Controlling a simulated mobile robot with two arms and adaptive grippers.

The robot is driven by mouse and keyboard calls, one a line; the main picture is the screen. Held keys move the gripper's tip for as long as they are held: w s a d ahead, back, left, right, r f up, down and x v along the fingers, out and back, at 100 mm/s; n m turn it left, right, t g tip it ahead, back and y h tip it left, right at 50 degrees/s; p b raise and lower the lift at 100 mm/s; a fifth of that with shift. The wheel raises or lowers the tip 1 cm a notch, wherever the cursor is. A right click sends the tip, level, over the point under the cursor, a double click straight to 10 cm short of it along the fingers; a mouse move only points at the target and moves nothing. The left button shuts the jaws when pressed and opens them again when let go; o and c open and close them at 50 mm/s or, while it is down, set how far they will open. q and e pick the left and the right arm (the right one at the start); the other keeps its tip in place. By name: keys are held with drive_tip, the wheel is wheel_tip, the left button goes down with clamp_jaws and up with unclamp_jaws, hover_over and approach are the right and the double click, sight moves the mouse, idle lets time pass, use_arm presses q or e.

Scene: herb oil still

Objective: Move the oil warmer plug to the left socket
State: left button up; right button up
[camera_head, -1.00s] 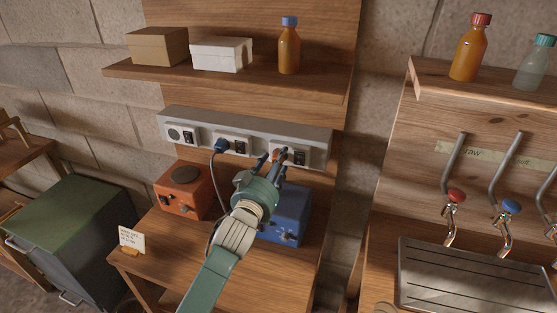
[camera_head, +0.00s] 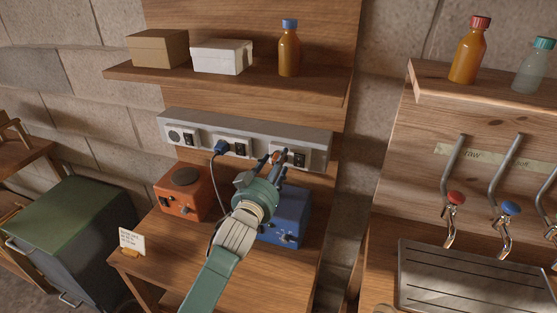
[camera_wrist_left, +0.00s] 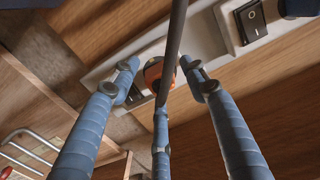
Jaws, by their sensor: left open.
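The socket strip (camera_head: 245,126) on the back board has three outlets. The left socket (camera_head: 174,135) is empty. A blue plug (camera_head: 221,147) with a dark cord sits in the middle socket. An orange plug (camera_head: 276,157) is at the right socket, partly hidden by my fingers; it also shows in the wrist view (camera_wrist_left: 154,70). My left gripper (camera_head: 275,160) is open, its fingers spread around the orange plug, with gaps visible in the wrist view (camera_wrist_left: 160,78). A dark cord crosses there. The orange warmer-like box (camera_head: 184,195) with a round plate stands on the bench.
A blue box (camera_head: 287,215) stands behind my wrist on the bench (camera_head: 170,245). A card (camera_head: 131,240) stands at the bench's front left. A shelf (camera_head: 240,78) with boxes and a bottle (camera_head: 289,48) hangs above the strip. Taps and a drip tray (camera_head: 470,275) are at right.

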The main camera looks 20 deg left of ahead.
idle(0.6)
use_arm(q)
clamp_jaws()
drive_tip(key=shift+s+p, duration=0.1)
drive_tip(key=shift+p, duration=0.2)
drive_tip(key=s+p, duration=0.2)
drive_tip(key=s, duration=0.3)
drive_tip(key=shift+s+a, duration=0.1)
drive_tip(key=shift+s, duration=0.3)
idle(0.6)
drive_tip(key=shift+a, duration=0.1)
